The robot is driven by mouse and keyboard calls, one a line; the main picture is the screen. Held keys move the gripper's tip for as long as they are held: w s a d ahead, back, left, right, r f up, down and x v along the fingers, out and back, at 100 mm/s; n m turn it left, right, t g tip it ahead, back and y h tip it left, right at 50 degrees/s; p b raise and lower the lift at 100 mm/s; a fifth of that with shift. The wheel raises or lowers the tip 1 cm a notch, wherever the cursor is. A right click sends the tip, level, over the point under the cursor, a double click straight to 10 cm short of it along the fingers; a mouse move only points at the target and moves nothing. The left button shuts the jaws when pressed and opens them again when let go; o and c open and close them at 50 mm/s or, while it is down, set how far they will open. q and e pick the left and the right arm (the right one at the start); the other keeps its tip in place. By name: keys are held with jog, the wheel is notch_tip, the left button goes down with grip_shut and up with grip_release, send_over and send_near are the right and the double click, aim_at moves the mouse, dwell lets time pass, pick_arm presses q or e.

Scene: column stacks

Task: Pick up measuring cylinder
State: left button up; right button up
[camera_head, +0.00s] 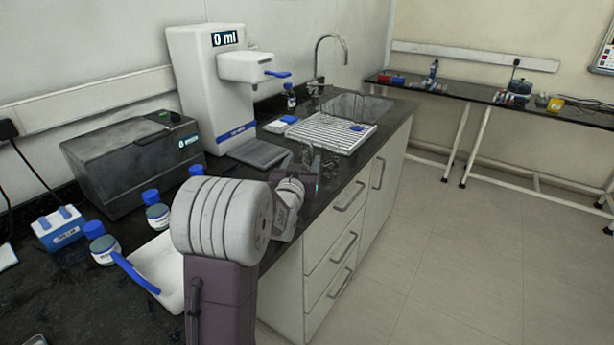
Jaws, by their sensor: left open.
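No measuring cylinder can be made out for certain. My right gripper is not in view.
A white dispenser (205,90) reading "0 ml" stands behind, beside a dark grey machine (125,165). A white draining rack (325,133) and sink (362,105) lie beyond. Blue-capped bottles (157,214) and a white tray (157,262) are at left. Open floor lies right.

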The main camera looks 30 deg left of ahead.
pick_arm(q)
jog(key=x, duration=0.6)
jog(key=shift+w+d, duration=0.15)
jog(key=shift+w, duration=0.1)
jog(key=shift+s+r, duration=0.1)
grip_shut()
